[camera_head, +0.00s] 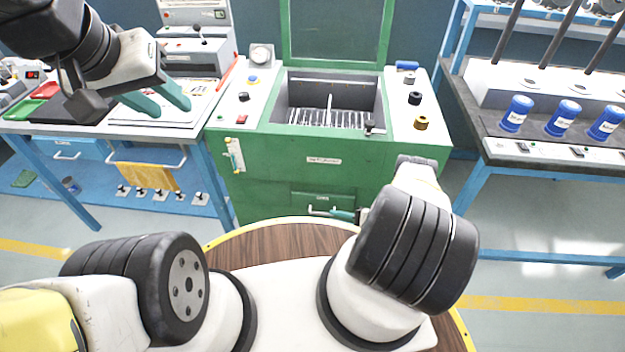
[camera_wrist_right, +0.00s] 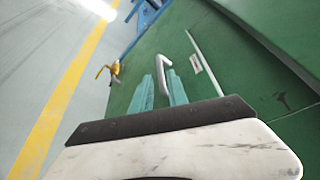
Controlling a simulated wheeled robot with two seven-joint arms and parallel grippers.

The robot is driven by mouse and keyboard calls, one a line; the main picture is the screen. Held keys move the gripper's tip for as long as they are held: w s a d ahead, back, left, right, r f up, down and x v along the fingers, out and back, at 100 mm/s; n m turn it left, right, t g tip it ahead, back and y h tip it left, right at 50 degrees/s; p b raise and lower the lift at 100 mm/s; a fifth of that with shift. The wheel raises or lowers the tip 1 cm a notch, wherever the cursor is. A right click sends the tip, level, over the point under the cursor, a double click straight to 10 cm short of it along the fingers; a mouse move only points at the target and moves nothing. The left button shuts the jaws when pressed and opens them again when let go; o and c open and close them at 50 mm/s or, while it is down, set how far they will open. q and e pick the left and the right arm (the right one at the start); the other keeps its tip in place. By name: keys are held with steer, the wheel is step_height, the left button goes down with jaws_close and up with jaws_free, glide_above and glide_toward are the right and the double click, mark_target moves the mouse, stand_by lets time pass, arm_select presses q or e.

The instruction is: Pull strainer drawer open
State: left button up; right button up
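The green machine (camera_head: 270,166) stands in the middle of the head view. The strainer drawer (camera_head: 338,199) is low on its front and looks flush with the panel. Its silver handle (camera_head: 318,211) shows again in the right wrist view (camera_wrist_right: 189,41). My right gripper (camera_head: 345,215) is at the handle, with its teal fingers (camera_wrist_right: 160,88) close together on either side of the bar. It looks shut on the handle, though my arm hides part of it in the head view. My left gripper (camera_head: 160,98) is open and empty, raised over the left bench.
A yellow-handled valve (camera_wrist_right: 112,70) is on the machine in the right wrist view. A left bench (camera_head: 195,120) and a right bench (camera_head: 540,150) with blue canisters (camera_head: 560,118) flank the machine.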

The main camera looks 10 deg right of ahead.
mark_target(324, 214)
steer(key=x, duration=0.7)
jaws_close()
stand_by(1.3)
